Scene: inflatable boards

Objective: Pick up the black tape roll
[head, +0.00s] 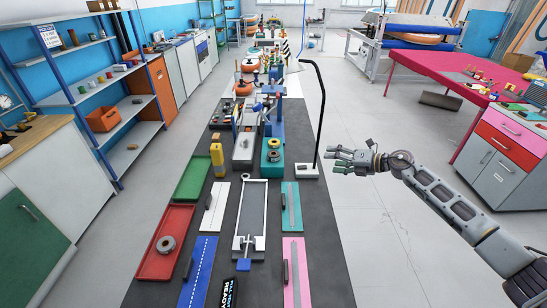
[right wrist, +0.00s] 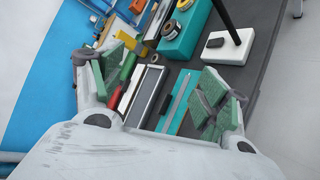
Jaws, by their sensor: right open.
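A dark grey-black tape roll (head: 166,244) lies flat in a red tray (head: 182,213) at the near left of the table in the head view. Another dark ring-shaped roll (head: 273,156) sits on a teal block (head: 265,167) near the table's right side; it also shows on that block in the right wrist view (right wrist: 168,27). I cannot tell for certain which is the tape roll. My right gripper (head: 337,159) is open and empty, beyond the table's right edge and apart from both rolls. Its green-padded fingers are spread in the right wrist view (right wrist: 165,88). My left gripper is out of view.
A black lamp-like pole on a white base (head: 307,170) stands at the table's right edge, close to my right gripper.

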